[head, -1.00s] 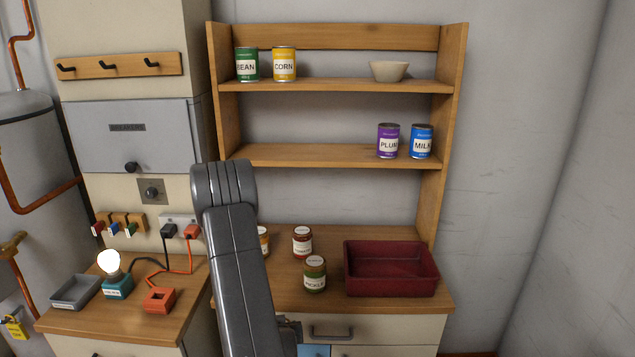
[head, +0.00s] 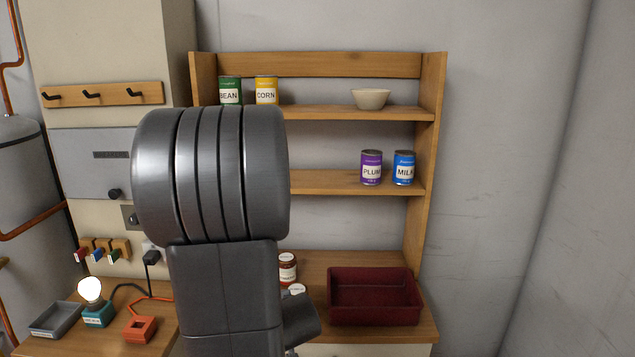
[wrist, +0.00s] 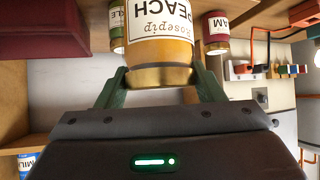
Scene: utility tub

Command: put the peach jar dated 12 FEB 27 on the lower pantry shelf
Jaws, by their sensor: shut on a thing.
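In the wrist view my gripper (wrist: 160,78) is shut on the gold lid of a peach jar (wrist: 162,50), which appears upside down in that picture. Its white label reads "Rosepip PEACH"; no date is legible. In the head view my arm hides the gripper and this jar. The lower pantry shelf (head: 325,183) carries a purple PLUM can (head: 371,167) and a blue MILK can (head: 404,168) at its right end. Its left part is hidden behind my arm.
The upper shelf (head: 320,113) holds BEAN and CORN cans and a bowl (head: 370,98). The lower shelf's visible middle is clear.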

